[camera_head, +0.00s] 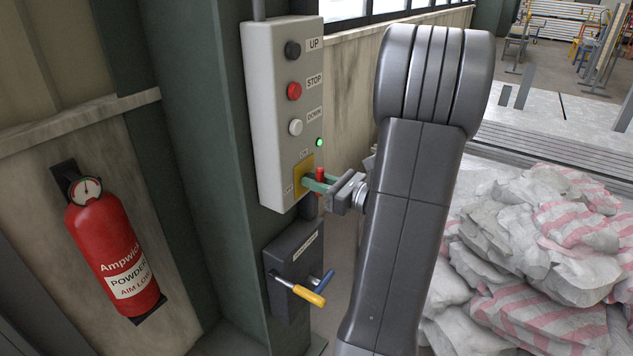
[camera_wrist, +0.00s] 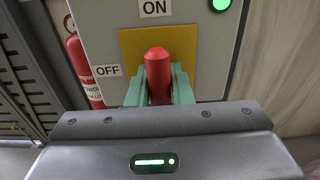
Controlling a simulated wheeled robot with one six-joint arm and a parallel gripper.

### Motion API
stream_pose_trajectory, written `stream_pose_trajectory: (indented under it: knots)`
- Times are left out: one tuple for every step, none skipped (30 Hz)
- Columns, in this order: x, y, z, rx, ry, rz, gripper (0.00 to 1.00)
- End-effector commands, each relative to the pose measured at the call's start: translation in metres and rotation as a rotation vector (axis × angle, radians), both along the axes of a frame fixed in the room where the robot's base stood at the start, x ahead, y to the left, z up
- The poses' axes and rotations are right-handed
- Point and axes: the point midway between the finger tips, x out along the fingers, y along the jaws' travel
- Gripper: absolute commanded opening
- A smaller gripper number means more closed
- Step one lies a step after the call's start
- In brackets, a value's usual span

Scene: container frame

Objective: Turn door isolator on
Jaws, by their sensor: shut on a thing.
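The door isolator is a red handle (camera_wrist: 157,75) on a yellow plate (camera_wrist: 130,50) low on a grey control box (camera_head: 262,110). In the wrist view the handle stands upright, with its top towards the ON label (camera_wrist: 155,8); the OFF label (camera_wrist: 108,70) is to its left. My gripper (camera_head: 318,182) has its green fingers on both sides of the red handle and is shut on it. The fingers and gripper body hide the handle's lower part. A green light (camera_wrist: 221,4) glows at the box's upper right in the wrist view.
Black, red and white buttons (camera_head: 295,91) sit above the isolator. Below is a dark box (camera_head: 290,262) with yellow and blue handles sticking out. A red fire extinguisher (camera_head: 112,250) hangs at left. Piled sacks (camera_head: 540,250) lie at right, behind my arm.

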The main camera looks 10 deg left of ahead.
Motion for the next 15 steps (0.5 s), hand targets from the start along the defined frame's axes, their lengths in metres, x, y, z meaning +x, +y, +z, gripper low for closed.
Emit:
stream_pose_trajectory:
  knots:
    - [-0.0001, -0.0002, -0.0006, -0.002, 0.001, 0.000, 0.00]
    - [-0.0001, -0.0002, -0.0006, -0.002, 0.001, 0.000, 0.00]
    - [-0.0002, -0.0002, -0.0007, -0.002, 0.001, 0.000, 0.27]
    - [-0.0002, -0.0002, -0.0006, -0.002, 0.001, 0.000, 0.33]
    - [-0.0002, -0.0002, -0.0006, -0.001, 0.000, 0.000, 0.39]
    - [-0.0001, -0.0002, -0.0005, -0.001, 0.000, 0.000, 0.41]
    - [-0.0001, -0.0002, -0.0005, -0.001, 0.000, 0.000, 0.41]
    - [-0.0001, -0.0002, -0.0004, -0.001, 0.001, 0.000, 0.41]
    - [0.0000, -0.0001, -0.0004, -0.001, 0.001, 0.000, 0.41]
    - [0.0000, -0.0001, -0.0003, -0.001, 0.001, 0.000, 0.41]
    - [0.0000, -0.0001, -0.0003, -0.001, 0.001, 0.000, 0.41]
    - [0.0000, -0.0001, -0.0003, 0.000, 0.001, 0.000, 0.41]
    - [-0.0001, -0.0002, -0.0002, 0.000, 0.001, 0.000, 0.41]
    - [-0.0001, -0.0007, -0.0003, 0.000, 0.001, 0.000, 0.41]
    - [-0.0005, -0.0019, -0.0003, 0.000, 0.000, 0.000, 0.41]
